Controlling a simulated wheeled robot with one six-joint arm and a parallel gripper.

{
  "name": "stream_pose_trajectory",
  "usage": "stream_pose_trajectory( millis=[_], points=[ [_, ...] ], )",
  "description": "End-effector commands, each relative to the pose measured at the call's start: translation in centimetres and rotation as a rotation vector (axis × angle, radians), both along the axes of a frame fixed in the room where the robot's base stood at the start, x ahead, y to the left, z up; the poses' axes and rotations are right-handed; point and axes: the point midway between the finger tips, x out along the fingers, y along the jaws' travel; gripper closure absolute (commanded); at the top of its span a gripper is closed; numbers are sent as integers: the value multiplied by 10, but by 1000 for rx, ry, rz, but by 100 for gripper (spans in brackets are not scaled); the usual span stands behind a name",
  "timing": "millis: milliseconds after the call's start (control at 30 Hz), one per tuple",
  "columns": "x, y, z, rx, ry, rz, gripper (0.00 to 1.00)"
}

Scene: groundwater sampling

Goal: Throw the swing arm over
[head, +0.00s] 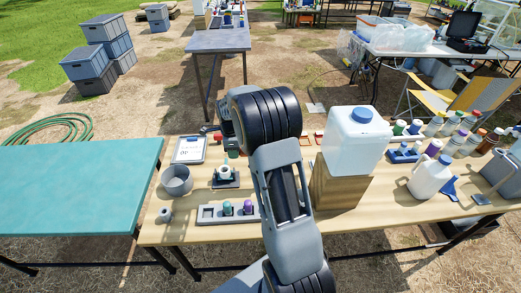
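My arm rises from the bottom centre and bends over the wooden table (370,222). Only a grey end part of it shows left of the large black joint, and the gripper's fingers cannot be made out. I cannot pick out a swing arm for certain. A small dark fixture (226,183) with a white, bottle-like piece stands on the table just left of my arm. It is below and apart from the visible arm end. Small red and dark parts (218,135) lie near the arm end, too small to identify.
The teal table (70,190) is bare.

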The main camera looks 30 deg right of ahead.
Motion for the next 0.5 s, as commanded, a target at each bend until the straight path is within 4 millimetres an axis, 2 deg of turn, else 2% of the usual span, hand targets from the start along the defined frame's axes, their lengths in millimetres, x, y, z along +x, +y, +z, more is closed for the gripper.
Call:
stream_pose_trajectory(
  millis=[33, 233, 367, 500],
  points=[
    [0, 0, 0, 0, 0, 0, 79],
    [0, 0, 0, 0, 0, 0, 98],
    [2, -2, 0, 0, 1, -15, 98],
    [12, -12, 1, 0, 1, -103, 98]
  ],
)
